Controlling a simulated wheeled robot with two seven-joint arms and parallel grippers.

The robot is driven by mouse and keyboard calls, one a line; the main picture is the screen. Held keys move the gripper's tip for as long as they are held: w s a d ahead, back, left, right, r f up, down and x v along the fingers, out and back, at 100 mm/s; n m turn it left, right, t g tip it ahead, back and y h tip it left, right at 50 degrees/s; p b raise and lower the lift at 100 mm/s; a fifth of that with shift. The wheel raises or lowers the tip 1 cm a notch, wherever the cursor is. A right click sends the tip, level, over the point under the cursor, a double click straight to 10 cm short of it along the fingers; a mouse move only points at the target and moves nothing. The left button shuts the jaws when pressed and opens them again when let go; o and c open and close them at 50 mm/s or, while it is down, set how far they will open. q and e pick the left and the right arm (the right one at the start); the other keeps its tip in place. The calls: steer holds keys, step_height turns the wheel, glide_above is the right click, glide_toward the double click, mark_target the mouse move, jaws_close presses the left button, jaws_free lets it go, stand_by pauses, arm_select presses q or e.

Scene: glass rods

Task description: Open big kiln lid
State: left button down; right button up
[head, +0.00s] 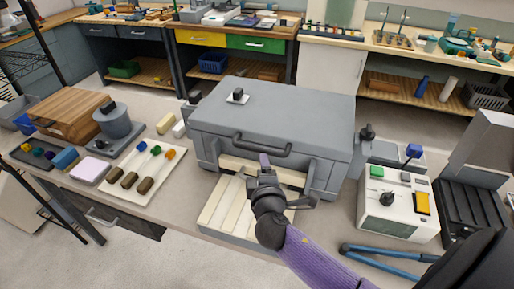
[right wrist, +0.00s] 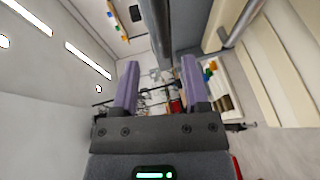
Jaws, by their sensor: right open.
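The big kiln (head: 215,140) is a wide grey box in the middle of the table. Its grey lid (head: 300,105) looks down and closed, with a small black knob on a light plate (head: 237,96) on top. A dark bar handle (head: 245,148) runs along its front. My right gripper (head: 264,160) is in front of the kiln at the handle, partly overlapping it in the head view. In the right wrist view its two purple fingers (right wrist: 160,88) are apart, with nothing visibly clamped. I cannot tell whether they touch the handle. My left gripper is not in view.
Cream slats (head: 222,205) lie before the kiln, under my right arm. A white control box (head: 398,208) with a black knob and blue tongs (head: 375,252) are to the right. A white tray (head: 130,178) with coloured rods lies to the left.

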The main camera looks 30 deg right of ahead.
mark_target(260, 152)
steer(key=b+x, duration=0.1)
steer(key=x, duration=0.6)
steer(key=shift+w+d+f, duration=0.15)
steer(key=shift+w+f, duration=0.05)
steer(key=shift+f, duration=0.05)
steer(key=shift+w+d+b, duration=0.25)
steer(key=shift+w+b, duration=0.05)
steer(key=shift+w, duration=0.2)
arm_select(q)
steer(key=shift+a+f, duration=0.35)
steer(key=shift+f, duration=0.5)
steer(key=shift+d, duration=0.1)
arm_select(e)
steer(key=shift+c, duration=0.2)
jaws_close()
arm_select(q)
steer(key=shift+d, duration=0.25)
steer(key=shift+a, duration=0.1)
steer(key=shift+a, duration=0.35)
